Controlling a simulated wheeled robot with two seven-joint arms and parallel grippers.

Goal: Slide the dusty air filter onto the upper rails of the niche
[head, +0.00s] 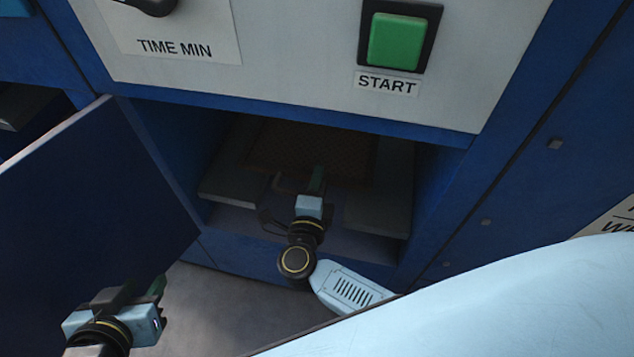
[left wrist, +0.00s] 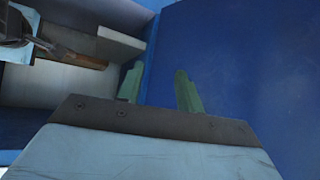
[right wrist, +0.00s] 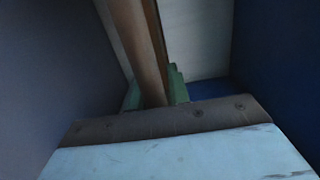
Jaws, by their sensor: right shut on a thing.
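The dusty air filter (head: 308,148) is a brown, dark panel inside the blue niche, partly lost in shadow. Its brown edge shows between the green fingers in the right wrist view (right wrist: 138,45) and in the left wrist view (left wrist: 82,58). My right gripper (head: 317,181) is inside the niche mouth, shut on the filter's front edge. A grey ledge lines the niche's left side (head: 230,178) and another its right side (head: 378,208). I cannot tell whether the filter rests on the rails. My left gripper (head: 155,290) is open and empty in front of the open door.
The blue door (head: 90,200) stands open at the left of the niche, near my left gripper. Above the niche is a pale panel with a green START button (head: 395,41) and a TIME MIN dial (head: 150,5). Floor (head: 205,300) shows below.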

